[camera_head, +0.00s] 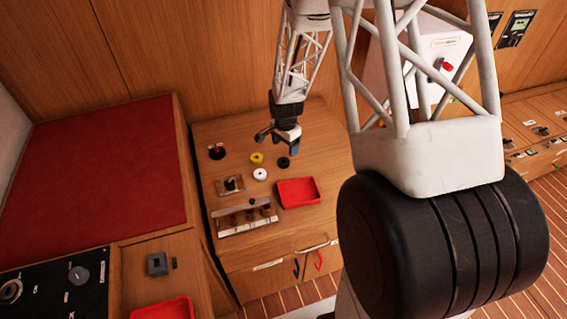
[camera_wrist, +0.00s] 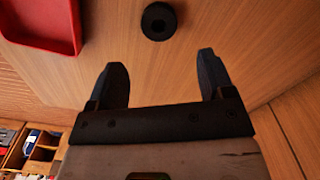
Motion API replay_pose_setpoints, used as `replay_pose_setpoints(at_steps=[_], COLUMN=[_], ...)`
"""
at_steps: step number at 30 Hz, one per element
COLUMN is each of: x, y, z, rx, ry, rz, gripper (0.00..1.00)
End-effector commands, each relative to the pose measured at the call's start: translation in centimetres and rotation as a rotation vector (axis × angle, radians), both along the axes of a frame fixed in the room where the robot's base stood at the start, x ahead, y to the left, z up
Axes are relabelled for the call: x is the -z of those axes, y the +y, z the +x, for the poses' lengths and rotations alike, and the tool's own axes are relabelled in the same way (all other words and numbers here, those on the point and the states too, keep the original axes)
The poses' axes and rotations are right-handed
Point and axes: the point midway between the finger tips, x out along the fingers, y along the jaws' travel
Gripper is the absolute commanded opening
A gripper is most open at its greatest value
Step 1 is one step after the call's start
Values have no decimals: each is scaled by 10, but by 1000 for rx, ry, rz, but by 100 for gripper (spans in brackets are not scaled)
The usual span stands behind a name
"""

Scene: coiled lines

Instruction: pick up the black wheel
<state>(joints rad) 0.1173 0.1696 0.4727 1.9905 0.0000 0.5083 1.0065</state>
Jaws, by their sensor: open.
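The black wheel (camera_head: 283,162) lies flat on the wooden counter, to the right of a yellow wheel and a white wheel. In the wrist view the black wheel (camera_wrist: 158,21) is a dark disc with a centre hole, beyond the fingertips and between their lines. My gripper (camera_head: 280,140) hangs above the counter, near the black wheel in the head view. In the wrist view my gripper (camera_wrist: 158,72) has its two fingers wide apart with nothing between them. The fingers do not touch the wheel.
A yellow wheel (camera_head: 257,158) and a white wheel (camera_head: 260,174) lie close by. A red tray (camera_head: 298,192) is in front of the black wheel. A black post with a red part (camera_head: 216,152) and a slotted rack (camera_head: 246,218) stand on the counter. Bare wood surrounds the wheel.

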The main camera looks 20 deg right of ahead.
Motion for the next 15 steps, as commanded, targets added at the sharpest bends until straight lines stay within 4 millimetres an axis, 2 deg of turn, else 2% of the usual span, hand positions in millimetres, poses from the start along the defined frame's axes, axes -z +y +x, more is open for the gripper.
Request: replay_pose_setpoints(at_steps=[7,15], x=[19,21], y=[0,0], z=[0,0], rx=[0,0], ry=[1,0], rz=[0,0], gripper=[75,75])
